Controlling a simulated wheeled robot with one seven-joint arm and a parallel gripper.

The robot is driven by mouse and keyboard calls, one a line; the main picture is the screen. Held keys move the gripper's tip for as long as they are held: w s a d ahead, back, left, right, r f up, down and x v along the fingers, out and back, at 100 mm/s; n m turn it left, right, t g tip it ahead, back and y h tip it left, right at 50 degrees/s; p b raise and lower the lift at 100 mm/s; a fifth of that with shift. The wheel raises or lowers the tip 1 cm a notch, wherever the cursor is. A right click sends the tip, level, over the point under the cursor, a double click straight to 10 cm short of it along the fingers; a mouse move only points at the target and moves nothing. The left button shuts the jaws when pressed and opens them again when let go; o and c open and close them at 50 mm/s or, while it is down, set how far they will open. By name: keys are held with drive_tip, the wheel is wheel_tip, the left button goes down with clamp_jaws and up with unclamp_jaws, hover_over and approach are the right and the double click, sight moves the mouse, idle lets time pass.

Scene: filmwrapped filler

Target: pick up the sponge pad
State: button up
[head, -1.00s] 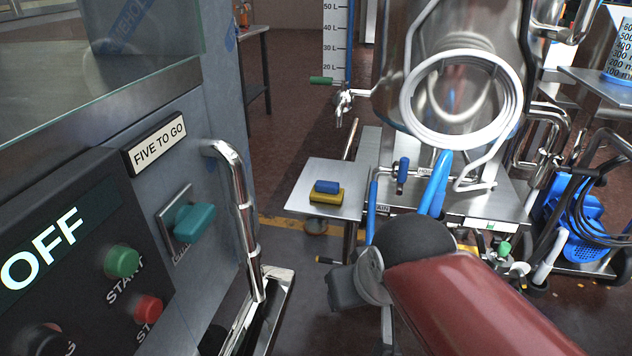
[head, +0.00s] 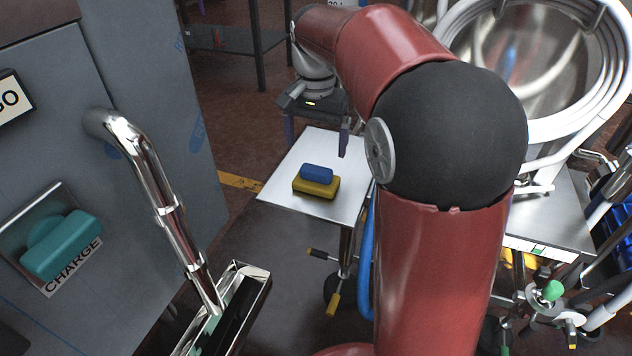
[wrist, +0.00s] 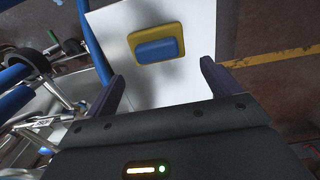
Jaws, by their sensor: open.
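The sponge pad is a yellow block (head: 316,187) with a smaller blue block (head: 317,172) on top. It lies on a small white metal shelf (head: 290,205) left of my arm in the head view. In the wrist view the yellow part (wrist: 174,31) and blue part (wrist: 160,50) show beyond the fingertips. My gripper (head: 316,135) is above the far side of the shelf, apart from the pad. In the wrist view its two dark fingers (wrist: 162,75) are spread wide with nothing between them.
A chrome pipe handle (head: 160,200) on a grey machine cabinet (head: 130,80) stands left of the shelf. A steel vessel with a coiled white hose (head: 615,75) stands to the right. A blue hose (head: 367,270) hangs by the shelf's right side. Floor shows between cabinet and shelf.

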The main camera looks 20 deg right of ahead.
sight(317, 168)
drive_tip(key=f, duration=0.2)
drive_tip(key=f+b, duration=0.1)
drive_tip(key=f, duration=0.3)
drive_tip(key=shift+s+f+b, duration=0.1)
drive_tip(key=shift+s+b, duration=0.25)
drive_tip(key=shift+s, duration=0.05)
drive_tip(key=shift+c, duration=0.4)
drive_tip(key=c, duration=1)
